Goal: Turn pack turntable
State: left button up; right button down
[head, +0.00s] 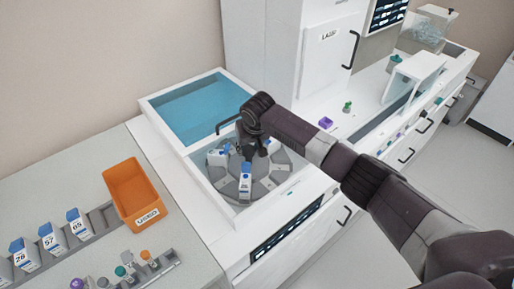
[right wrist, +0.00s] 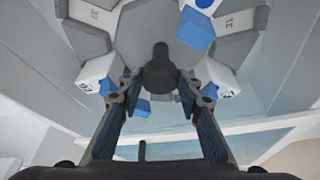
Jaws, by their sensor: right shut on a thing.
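The grey round pack turntable (head: 228,187) sits in a white-walled recess, its top split into numbered segments. White packs with blue parts stand on it, one at the front (head: 246,182) and one at the left (head: 216,158). My right gripper (head: 255,153) reaches down over the turntable's middle. In the right wrist view, the turntable (right wrist: 87,38) is close, and a dark central knob (right wrist: 160,68) lies between the fingertips of my right gripper (right wrist: 160,85). The gripper is shut on this knob, though the exact contact is hard to see. My left gripper is not in view.
A blue-floored basin (head: 195,108) lies behind the turntable. An orange bin (head: 136,190) and a grey rack (head: 104,219) with numbered packs stand on the left counter. A tall white cabinet (head: 318,65) rises behind at the right. Small purple and green items sit beyond my arm.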

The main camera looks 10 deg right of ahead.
dwell(0.3)
jog(key=c, duration=1.4)
grip_release()
jog(key=shift+r, duration=0.1)
jog(key=v, duration=1.2)
